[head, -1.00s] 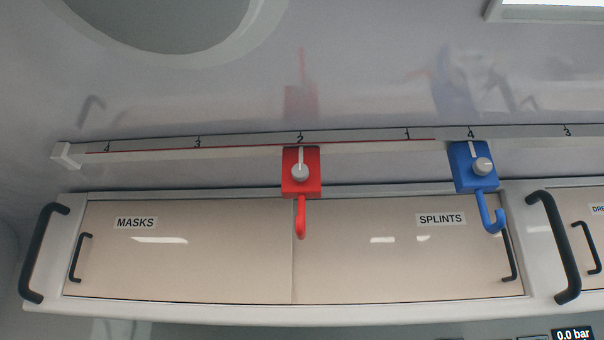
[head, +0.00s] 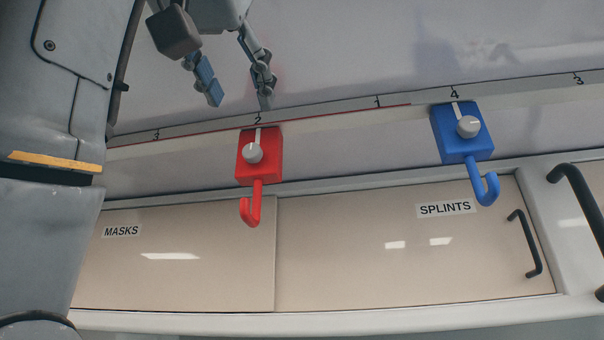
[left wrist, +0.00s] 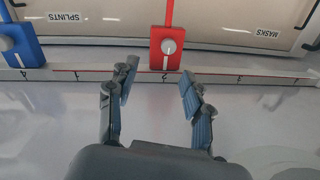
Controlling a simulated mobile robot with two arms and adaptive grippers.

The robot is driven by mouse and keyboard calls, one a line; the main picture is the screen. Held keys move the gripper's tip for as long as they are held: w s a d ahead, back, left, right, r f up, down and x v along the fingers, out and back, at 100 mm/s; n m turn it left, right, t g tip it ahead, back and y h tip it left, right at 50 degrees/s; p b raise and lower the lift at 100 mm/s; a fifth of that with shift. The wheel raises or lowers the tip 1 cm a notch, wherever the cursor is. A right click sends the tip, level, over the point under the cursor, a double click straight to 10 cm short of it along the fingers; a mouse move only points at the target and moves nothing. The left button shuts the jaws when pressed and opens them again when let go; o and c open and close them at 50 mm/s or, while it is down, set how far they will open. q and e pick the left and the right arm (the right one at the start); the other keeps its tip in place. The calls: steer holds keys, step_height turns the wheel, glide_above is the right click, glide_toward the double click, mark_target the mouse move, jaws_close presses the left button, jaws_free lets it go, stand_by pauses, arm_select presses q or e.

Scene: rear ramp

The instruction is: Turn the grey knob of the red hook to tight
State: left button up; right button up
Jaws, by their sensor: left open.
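The red hook (head: 259,163) hangs on the ceiling rail at the mark 2, its hook end down. Its round grey knob (head: 252,153) sits on the front of the red block, with a light pointer line. My left gripper (head: 240,100) is open and empty, just above the red hook and apart from it. In the left wrist view the red hook (left wrist: 166,40) and its knob (left wrist: 168,46) lie beyond and between the two open fingers (left wrist: 158,88). My right gripper is not in view.
A blue hook (head: 461,135) with its own grey knob hangs on the same rail (head: 350,122) at the mark 4, to the right. Below the rail are cabinet doors labelled MASKS (head: 180,250) and SPLINTS (head: 390,270), with dark handles.

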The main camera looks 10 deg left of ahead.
arm_select(q)
steer(key=p, duration=0.5)
glide_toward(251, 150)
steer(key=w, duration=0.2)
steer(key=w+p, duration=0.1)
steer(key=w, duration=0.1)
steer(key=shift+w+d+r+p, duration=0.1)
steer(key=shift+r+p, duration=0.1)
steer(key=shift+p, duration=0.1)
steer(key=w+p, duration=0.1)
steer(key=p, duration=0.1)
steer(key=w+a+p, duration=0.1)
steer(key=w+p, duration=0.1)
steer(key=shift+w, duration=0.15)
steer(key=shift+w+d+f+p, duration=0.15)
steer(key=shift+w+p, duration=0.35)
steer(key=shift+p, duration=0.1)
steer(key=shift+w+f, duration=0.1)
steer(key=shift+w, duration=0.05)
jaws_close()
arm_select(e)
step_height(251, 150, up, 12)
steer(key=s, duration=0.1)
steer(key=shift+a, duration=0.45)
